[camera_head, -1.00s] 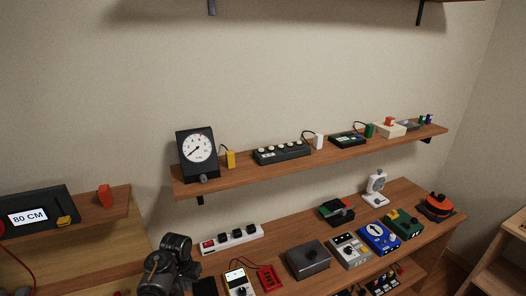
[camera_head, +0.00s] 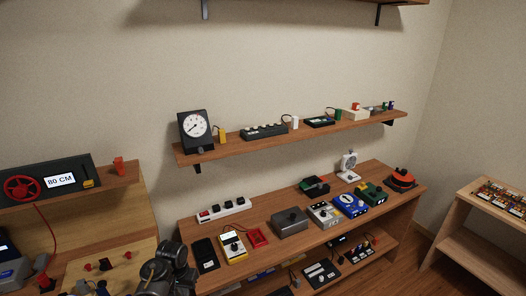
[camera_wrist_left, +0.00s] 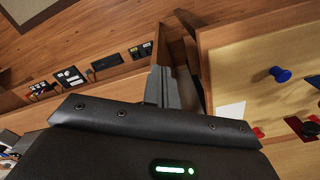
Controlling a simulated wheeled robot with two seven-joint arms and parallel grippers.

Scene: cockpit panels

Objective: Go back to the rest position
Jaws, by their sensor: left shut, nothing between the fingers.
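My left gripper (camera_wrist_left: 166,88) shows in the left wrist view with its grey fingers together and nothing between them. Its fingers point toward the gap between a wooden board and a low shelf, and I see no contact with anything. In the head view, a dark jointed part of my arm (camera_head: 168,272) rises at the bottom, in front of the workbench's left end. The fingertips cannot be made out there. My right gripper is in neither view.
A workbench (camera_head: 232,268) with several devices stands ahead, below a wall shelf (camera_head: 230,147) with a dial gauge (camera_head: 195,127). At left is a panel with a red wheel (camera_head: 21,188) and an "80 CM" display (camera_head: 60,181). A wooden stand (camera_head: 470,240) is at right.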

